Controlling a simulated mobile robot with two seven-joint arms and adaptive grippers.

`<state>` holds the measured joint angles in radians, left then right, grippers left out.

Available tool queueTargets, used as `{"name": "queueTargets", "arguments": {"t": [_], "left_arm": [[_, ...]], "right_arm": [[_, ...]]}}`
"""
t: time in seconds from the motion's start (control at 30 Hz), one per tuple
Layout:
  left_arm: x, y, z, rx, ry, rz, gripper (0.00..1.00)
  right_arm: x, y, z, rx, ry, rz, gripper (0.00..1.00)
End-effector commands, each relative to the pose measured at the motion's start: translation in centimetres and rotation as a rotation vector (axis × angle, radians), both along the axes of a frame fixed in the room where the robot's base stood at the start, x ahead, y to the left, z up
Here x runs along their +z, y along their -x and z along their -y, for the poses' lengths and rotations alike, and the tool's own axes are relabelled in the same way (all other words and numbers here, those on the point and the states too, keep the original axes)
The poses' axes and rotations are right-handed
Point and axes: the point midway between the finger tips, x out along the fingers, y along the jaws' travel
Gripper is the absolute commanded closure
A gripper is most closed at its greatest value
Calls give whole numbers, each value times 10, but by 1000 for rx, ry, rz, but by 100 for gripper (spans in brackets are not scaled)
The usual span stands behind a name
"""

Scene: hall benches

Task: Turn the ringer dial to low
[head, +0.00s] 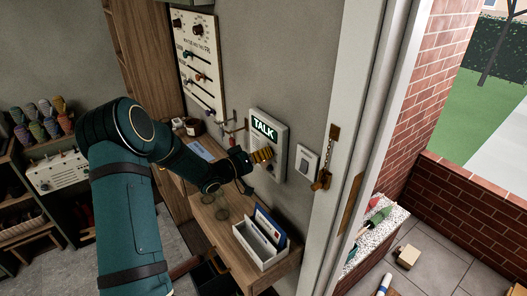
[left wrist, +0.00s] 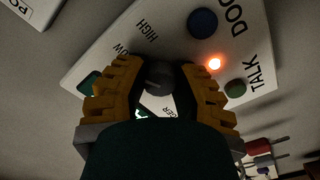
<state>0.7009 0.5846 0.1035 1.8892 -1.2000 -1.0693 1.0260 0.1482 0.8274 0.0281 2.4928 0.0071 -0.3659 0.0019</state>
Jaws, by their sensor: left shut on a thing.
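My left gripper (head: 264,155) is at the panel's lower part and hides the dial there. In the left wrist view the grey round ringer dial (left wrist: 158,74) sits between the yellow fingers of the left gripper (left wrist: 158,82), which is shut on it. The labels HIGH (left wrist: 147,30) and a partly covered LOW (left wrist: 121,49) show beside it. The pointer's exact setting cannot be told. My right gripper is not in view.
A blue button (left wrist: 203,22), an orange light (left wrist: 214,64) and a green button (left wrist: 235,88) are near the fingers. A wall switch (head: 306,160) and door chain (head: 323,180) are to the right. Below stand a wooden shelf (head: 236,262) and a white letter holder (head: 258,246).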

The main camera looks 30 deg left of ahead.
Motion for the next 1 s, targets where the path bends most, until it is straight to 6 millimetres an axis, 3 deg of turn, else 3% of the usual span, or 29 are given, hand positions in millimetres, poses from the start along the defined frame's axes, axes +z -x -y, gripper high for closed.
{"name": "queueTargets", "arguments": {"t": [0.57,0.6,0.67,0.7,1.0], "left_arm": [[5,-2,-2,3,29,-2,100],[5,-2,-2,3,29,-2,64],[4,-1,-1,3,29,-3,43],[4,-1,-1,3,29,-4,39],[2,0,-1,1,29,-9,39]], "right_arm": [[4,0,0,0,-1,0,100],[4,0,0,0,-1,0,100],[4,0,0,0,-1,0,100],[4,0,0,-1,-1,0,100],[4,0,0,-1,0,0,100]]}}
